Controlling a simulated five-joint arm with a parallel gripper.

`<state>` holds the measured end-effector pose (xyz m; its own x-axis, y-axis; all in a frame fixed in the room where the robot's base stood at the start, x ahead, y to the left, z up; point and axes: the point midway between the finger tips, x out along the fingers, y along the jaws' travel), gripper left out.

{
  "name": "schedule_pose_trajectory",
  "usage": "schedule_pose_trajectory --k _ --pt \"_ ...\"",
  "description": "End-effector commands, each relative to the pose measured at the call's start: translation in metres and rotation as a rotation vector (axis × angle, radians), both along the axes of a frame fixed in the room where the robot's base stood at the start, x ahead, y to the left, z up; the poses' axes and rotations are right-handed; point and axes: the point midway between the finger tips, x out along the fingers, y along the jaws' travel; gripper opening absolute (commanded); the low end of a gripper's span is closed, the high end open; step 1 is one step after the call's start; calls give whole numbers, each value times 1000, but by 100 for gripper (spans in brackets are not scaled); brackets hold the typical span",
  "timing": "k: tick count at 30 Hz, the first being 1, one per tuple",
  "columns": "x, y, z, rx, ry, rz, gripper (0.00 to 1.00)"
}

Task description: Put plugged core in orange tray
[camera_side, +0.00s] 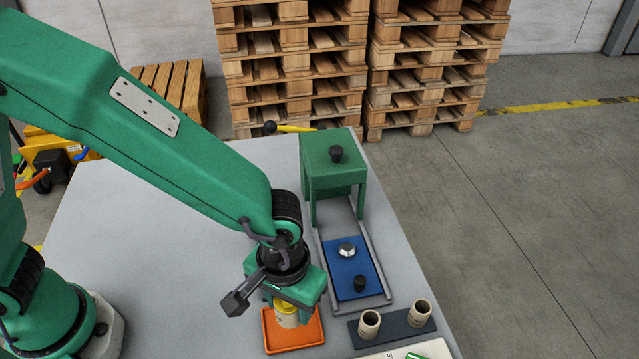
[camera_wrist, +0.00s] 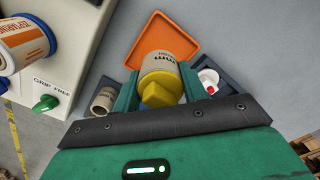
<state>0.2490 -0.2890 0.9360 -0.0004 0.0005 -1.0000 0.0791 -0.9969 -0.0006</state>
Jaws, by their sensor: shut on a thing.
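The plugged core (camera_side: 287,318) is a beige tube with a yellow plug (camera_wrist: 163,92) in its near end. My gripper (camera_wrist: 158,90) is shut on it, with a green finger on each side. The core also shows in the wrist view (camera_wrist: 165,66) with dark print on its wall. The orange tray (camera_side: 272,338) lies on the table under the core. It also shows in the wrist view (camera_wrist: 157,22) beyond the core. In the side view the core stands upright over the tray; I cannot tell whether it touches the tray floor.
Two open beige cores (camera_side: 369,325) (camera_side: 419,313) stand on a dark holder (camera_side: 396,329) right of the tray. A blue plate (camera_side: 347,263) with two knobs lies before a green press (camera_side: 336,170). The table's left is clear.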

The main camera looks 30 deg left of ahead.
Motion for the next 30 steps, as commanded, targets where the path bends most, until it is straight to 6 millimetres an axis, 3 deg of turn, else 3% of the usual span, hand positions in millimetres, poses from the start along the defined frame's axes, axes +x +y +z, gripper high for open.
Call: schedule_pose_trajectory --k 5,16,30 --pt "0 0 -3 0 0 0 31" --pt "0 0 -37 1 1 0 31" --pt "0 0 -42 0 0 0 31"
